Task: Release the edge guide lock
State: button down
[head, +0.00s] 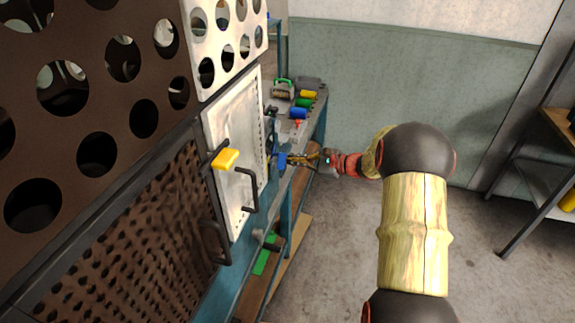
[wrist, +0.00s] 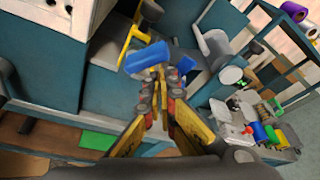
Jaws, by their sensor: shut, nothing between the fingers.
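My gripper (wrist: 158,88) is shut and empty. In the wrist view its fingertips are close to a blue block-shaped handle (wrist: 147,57); whether they touch it I cannot tell. A yellow bracket (wrist: 128,32) shows just behind the blue handle. In the head view my gripper (head: 296,160) reaches in from the right to the machine's front, and the blue handle (head: 282,160) is at its tip, small and partly covered. No part is clearly labelled as the edge guide lock; the blue handle is the part nearest my fingers.
A green piece (head: 265,254) lies on the lower shelf. Open floor lies right.

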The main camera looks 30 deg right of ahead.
jog(key=shift+s+a+r+n+t, duration=0.2)
jog(key=shift+a+r+n+t, duration=0.1)
jog(key=shift+r+n, duration=0.3)
jog(key=shift+d+b, duration=0.1)
jog(key=shift+b, duration=0.2)
